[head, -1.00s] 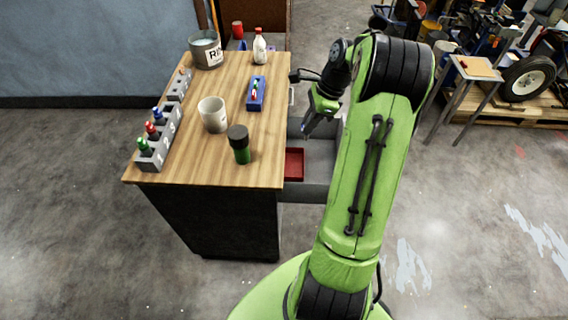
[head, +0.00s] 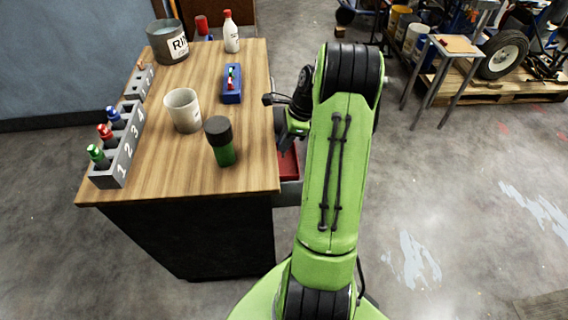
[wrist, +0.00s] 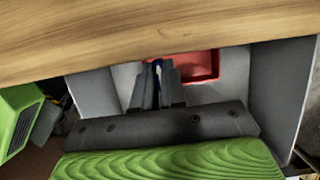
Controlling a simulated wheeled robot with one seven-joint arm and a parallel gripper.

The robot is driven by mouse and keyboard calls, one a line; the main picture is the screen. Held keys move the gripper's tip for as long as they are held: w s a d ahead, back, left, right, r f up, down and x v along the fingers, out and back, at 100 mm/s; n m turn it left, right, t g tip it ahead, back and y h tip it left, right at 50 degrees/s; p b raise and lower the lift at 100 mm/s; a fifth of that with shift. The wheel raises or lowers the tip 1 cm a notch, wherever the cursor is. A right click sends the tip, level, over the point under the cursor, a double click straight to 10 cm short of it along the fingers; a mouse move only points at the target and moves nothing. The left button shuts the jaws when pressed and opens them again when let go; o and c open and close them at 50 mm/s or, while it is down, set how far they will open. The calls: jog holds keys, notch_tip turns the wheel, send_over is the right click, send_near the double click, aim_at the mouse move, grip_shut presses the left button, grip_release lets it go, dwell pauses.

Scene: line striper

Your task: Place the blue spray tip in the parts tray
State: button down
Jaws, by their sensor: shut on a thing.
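My gripper (wrist: 159,88) is shut on the blue spray tip (wrist: 157,69), a thin blue sliver showing between the fingers in the wrist view. The fingers are over the grey open drawer (wrist: 125,76). A red tray (wrist: 206,79) lies in that drawer, just beyond and right of the fingertips. In the head view the red tray (head: 287,166) is partly hidden by my arm, and the spray tip cannot be made out. A blue tray (head: 233,97) holding small red and green pieces lies on the tabletop. No label shows which is the parts tray.
The wooden tabletop (head: 160,170) overhangs the drawer; its edge runs close ahead of my fingers. On it stand a beige cup (head: 183,111), a green jar with a dark lid (head: 221,143), a numbered grey rack (head: 120,155), a metal can (head: 167,42) and a white bottle (head: 231,35).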

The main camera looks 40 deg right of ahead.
notch_tip(320, 180, down, 7)
jog(key=shift+f+b, duration=0.15)
jog(key=shift+b, duration=1)
jog(key=shift+f, duration=0.15)
jog(key=c, duration=1.2)
grip_release()
